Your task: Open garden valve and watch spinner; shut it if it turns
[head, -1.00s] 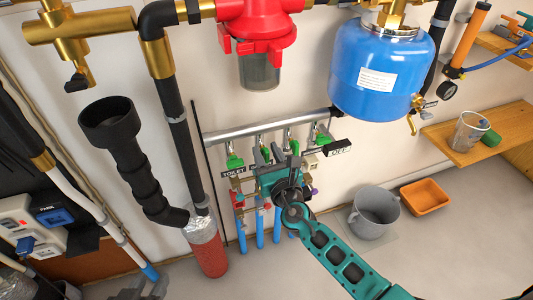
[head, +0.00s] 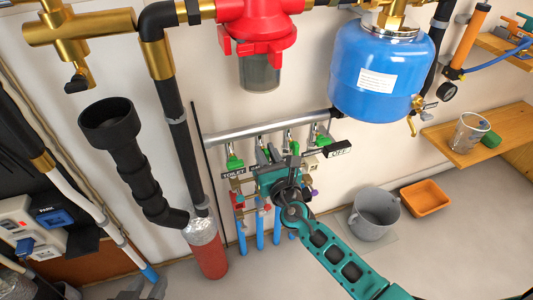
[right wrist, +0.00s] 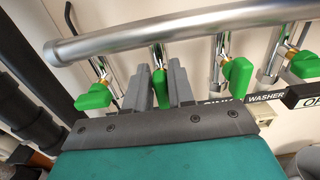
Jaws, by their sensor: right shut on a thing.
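The manifold is a grey horizontal pipe (head: 265,131) with several green-handled valves below it. My right gripper (head: 265,154) is at the second valve from the left. In the right wrist view my right gripper (right wrist: 160,88) has its two grey fingers on either side of that valve's green handle (right wrist: 159,80), shut on it. I cannot make out a spinner.
A black OFF tag (head: 340,149) sits right of the valves. Blue pipes (head: 260,230) run below them. A red cylinder (head: 209,258) stands left. A grey bucket (head: 374,215) and an orange tub (head: 426,197) stand on the floor at right.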

